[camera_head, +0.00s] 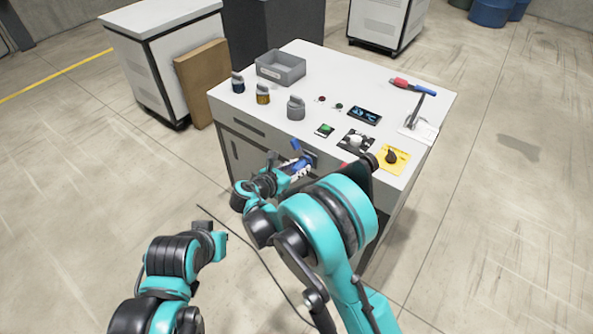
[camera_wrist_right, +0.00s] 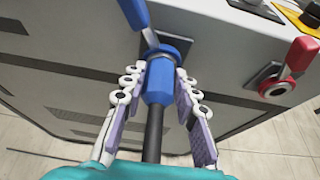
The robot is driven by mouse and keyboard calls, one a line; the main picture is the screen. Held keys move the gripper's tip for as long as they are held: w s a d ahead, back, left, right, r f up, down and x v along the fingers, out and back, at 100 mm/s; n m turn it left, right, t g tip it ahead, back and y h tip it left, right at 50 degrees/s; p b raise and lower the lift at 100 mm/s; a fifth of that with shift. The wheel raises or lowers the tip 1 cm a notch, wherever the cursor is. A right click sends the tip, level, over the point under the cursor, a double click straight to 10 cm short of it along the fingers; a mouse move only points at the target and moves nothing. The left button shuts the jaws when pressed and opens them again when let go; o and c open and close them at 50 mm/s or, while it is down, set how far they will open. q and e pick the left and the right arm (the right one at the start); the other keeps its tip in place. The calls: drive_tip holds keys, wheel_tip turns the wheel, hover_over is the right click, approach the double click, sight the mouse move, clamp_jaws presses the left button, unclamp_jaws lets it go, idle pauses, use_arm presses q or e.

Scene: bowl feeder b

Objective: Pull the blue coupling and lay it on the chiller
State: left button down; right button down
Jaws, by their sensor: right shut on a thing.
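The blue coupling (camera_wrist_right: 158,82) is at the front face of the chiller (camera_head: 240,143), with a black hose (camera_wrist_right: 152,135) running from its near end. My right gripper (camera_wrist_right: 160,78) has its white and lilac fingers on both sides of the coupling and is shut on it. In the head view, my right gripper (camera_head: 299,169) is at the cabinet's front, partly hidden by my arm. The coupling is in line with a blue port that has a blue lever (camera_wrist_right: 133,14); I cannot tell whether they are still joined. My left arm is at lower left; its fingers do not show.
A red-handled valve (camera_wrist_right: 290,68) sits right of the coupling.

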drive_tip(key=shift+s+a+b, duration=0.2)
drive_tip(key=shift+s+a, duration=0.7)
drive_tip(key=shift+s, duration=0.3)
drive_tip(key=shift+s+a+b, duration=0.2)
drive_tip(key=shift+s+a, duration=0.65)
drive_tip(key=shift+s, duration=0.3)
